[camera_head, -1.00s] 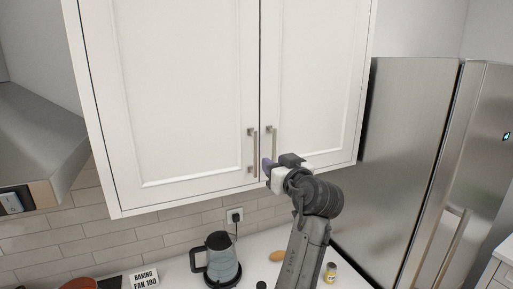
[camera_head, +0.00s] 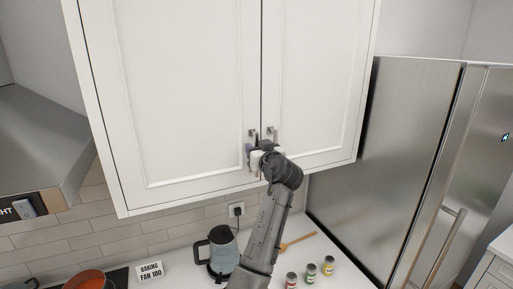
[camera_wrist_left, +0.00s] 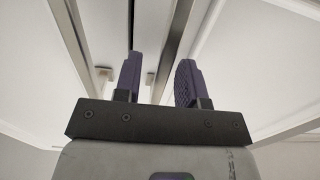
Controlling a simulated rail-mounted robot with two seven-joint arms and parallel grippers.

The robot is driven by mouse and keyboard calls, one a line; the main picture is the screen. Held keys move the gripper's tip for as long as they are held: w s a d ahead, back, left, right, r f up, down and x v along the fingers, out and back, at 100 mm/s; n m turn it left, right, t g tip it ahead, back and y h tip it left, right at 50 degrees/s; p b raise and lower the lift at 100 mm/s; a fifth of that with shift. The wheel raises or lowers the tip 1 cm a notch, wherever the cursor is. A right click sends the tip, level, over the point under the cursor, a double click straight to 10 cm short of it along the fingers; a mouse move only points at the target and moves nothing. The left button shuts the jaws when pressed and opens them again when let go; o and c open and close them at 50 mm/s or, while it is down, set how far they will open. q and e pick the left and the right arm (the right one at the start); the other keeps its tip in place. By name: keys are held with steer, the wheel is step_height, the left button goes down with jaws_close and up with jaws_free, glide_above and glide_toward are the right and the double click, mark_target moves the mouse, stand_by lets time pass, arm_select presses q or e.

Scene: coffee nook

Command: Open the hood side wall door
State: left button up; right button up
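The white wall cabinet beside the hood has a left door (camera_head: 185,90) and a right door (camera_head: 318,85), both closed. A metal bar handle (camera_head: 253,134) is on the left door, and a matching handle (camera_head: 271,134) is on the right door. My left gripper (camera_head: 254,149) is at the lower part of the left handle, with one purple finger to its left. In the left wrist view the fingers (camera_wrist_left: 158,82) are spread apart. One handle bar (camera_wrist_left: 181,38) runs into the gap between them; the other bar (camera_wrist_left: 72,30) lies outside. Contact cannot be told. My right gripper is not in view.
The range hood (camera_head: 38,140) is at the left, and a steel fridge (camera_head: 390,150) at the right. Below on the counter are a kettle (camera_head: 222,252), a sign (camera_head: 150,271), a wooden spoon (camera_head: 298,240) and several jars (camera_head: 311,272). Space before the left door is clear.

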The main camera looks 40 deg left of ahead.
arm_select(q)
jaws_close()
stand_by(0.4)
